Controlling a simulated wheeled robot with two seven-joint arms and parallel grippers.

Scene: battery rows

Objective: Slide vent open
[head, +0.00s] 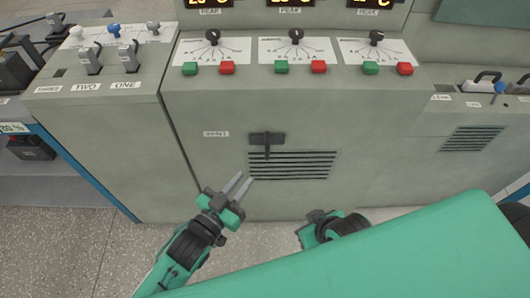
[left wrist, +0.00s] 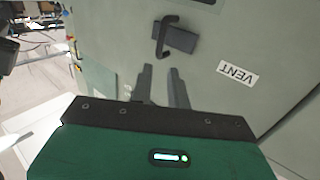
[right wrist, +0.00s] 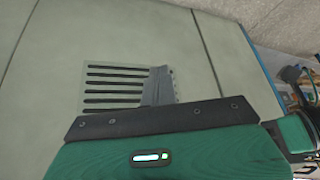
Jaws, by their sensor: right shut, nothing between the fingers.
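The vent is a slotted grille (head: 291,166) low on the grey-green cabinet front. Its dark slots also show in the right wrist view (right wrist: 110,86). A black handle on a dark block (head: 266,139) sits at its upper left; the handle also shows in the left wrist view (left wrist: 165,36), near the VENT label (left wrist: 238,74). My left gripper (head: 240,183) is open and empty, below and left of the handle, fingers (left wrist: 160,70) pointing toward it, apart from it. My right gripper (right wrist: 160,72) is shut and empty before the grille's right part, partly hiding it.
Above the vent, the sloped panel has several knobs (head: 296,35) and green and red buttons (head: 318,66). Switches (head: 87,58) stand on the left cabinet. A second grille (head: 472,138) is at the right. A green surface (head: 400,262) fills the lower right.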

